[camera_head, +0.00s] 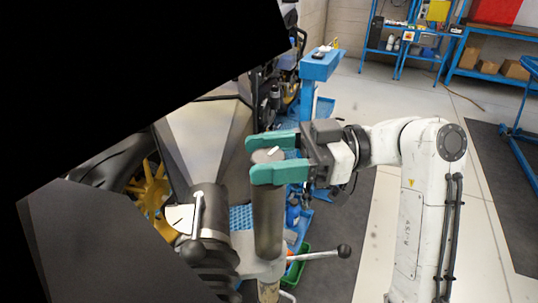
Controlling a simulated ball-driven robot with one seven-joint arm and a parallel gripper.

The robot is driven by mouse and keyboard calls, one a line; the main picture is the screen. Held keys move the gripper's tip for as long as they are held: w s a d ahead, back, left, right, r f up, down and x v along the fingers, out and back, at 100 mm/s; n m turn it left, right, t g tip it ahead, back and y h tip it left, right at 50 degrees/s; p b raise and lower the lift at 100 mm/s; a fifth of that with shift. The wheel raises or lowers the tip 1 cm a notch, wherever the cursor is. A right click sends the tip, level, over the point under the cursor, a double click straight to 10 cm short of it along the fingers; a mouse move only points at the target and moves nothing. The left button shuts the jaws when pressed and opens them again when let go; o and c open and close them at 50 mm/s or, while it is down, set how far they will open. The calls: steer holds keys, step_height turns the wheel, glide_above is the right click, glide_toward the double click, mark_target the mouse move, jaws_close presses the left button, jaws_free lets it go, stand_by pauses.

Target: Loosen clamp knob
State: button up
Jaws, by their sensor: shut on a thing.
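The clamp knob (267,156) is a dark round cap with a white line across its top. It sits at the top of an upright dark grey cylinder (268,222). My gripper (258,159) reaches in from the right, with one teal finger on the far side of the knob and one on the near side. It is shut on the knob. The near finger hides part of the knob's side and the cylinder's upper end.
A lever with a black ball end (344,251) sticks out to the right below the cylinder. A motorcycle with a yellow wheel (152,191) stands close on the left. A blue stand (320,66) is behind. Large black areas cover the left. Open floor lies to the right.

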steer(key=shift+f, duration=0.15)
steer(key=o, duration=0.9)
steer(key=shift+o, duration=0.2)
steer(key=b+v, duration=0.1)
steer(key=v, duration=0.9)
steer(key=shift+d+b, duration=0.3)
steer(key=shift+d, duration=0.05)
steer(key=shift+w, duration=0.1)
